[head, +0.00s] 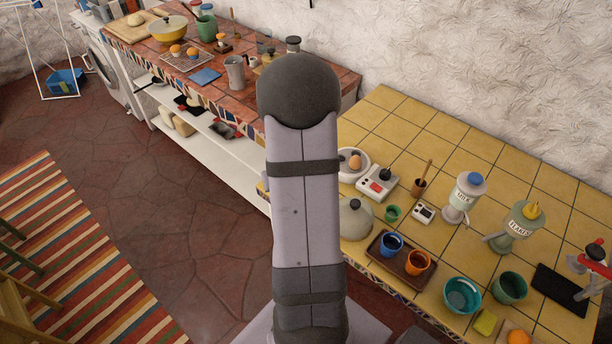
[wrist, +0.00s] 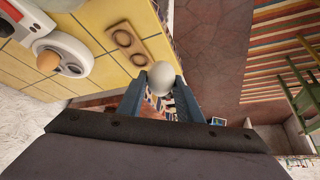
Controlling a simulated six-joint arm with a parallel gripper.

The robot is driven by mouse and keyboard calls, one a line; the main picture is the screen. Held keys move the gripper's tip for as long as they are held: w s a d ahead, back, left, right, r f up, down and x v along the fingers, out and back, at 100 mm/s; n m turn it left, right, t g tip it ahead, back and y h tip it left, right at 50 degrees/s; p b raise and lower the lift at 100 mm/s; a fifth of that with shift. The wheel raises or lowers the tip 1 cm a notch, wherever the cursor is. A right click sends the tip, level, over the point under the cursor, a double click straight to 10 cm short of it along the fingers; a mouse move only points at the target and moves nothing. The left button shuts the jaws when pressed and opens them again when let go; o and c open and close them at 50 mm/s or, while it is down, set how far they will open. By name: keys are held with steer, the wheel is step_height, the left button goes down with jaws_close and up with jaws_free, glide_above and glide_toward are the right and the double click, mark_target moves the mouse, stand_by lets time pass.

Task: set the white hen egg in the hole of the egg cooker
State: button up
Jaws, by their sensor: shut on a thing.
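The white hen egg (wrist: 160,78) is held between the two fingertips of my gripper (wrist: 160,88) in the wrist view, off the counter. The egg cooker (wrist: 84,50) is a round white appliance on the yellow tiles at the left of the wrist view, apart from the gripper. A brown egg (wrist: 47,62) sits in it, beside a dark hole that looks empty. In the head view the cooker (head: 341,155) shows partly behind my arm, with its brown egg (head: 355,162). My gripper and the white egg are hidden there.
A wooden holder with two round hollows (wrist: 117,37) lies near the counter edge, close to the gripper. A white-and-red appliance (head: 377,184) stands beside the cooker. A domed lid (head: 355,218), a tray (head: 388,272) with cups and two dispensers crowd the yellow counter.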

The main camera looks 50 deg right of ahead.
steer(key=w+a+n+y+b, duration=0.1)
steer(key=w+a+n+b, duration=0.3)
steer(key=a, duration=0.6)
steer(key=w+a+m+y+b, duration=0.1)
steer(key=w+a+b, duration=0.1)
steer(key=w+a, duration=0.6)
steer(key=d+r+m+g+h, duration=0.3)
steer(key=d+m, duration=0.6)
steer(key=d, duration=1.4)
steer(key=s+d+m+g, duration=0.2)
steer(key=s+d+m, duration=0.2)
steer(key=d, duration=0.6)
steer(key=s+d+m+g+h, duration=0.1)
steer(key=s+d+m, duration=0.3)
steer(key=s+d, duration=0.5)
steer(key=shift+d+f+m+g+h+b, duration=0.3)
steer(key=shift+d+m+g+b, duration=0.1)
steer(key=shift+d, duration=0.65)
steer(key=shift+f, duration=0.15)
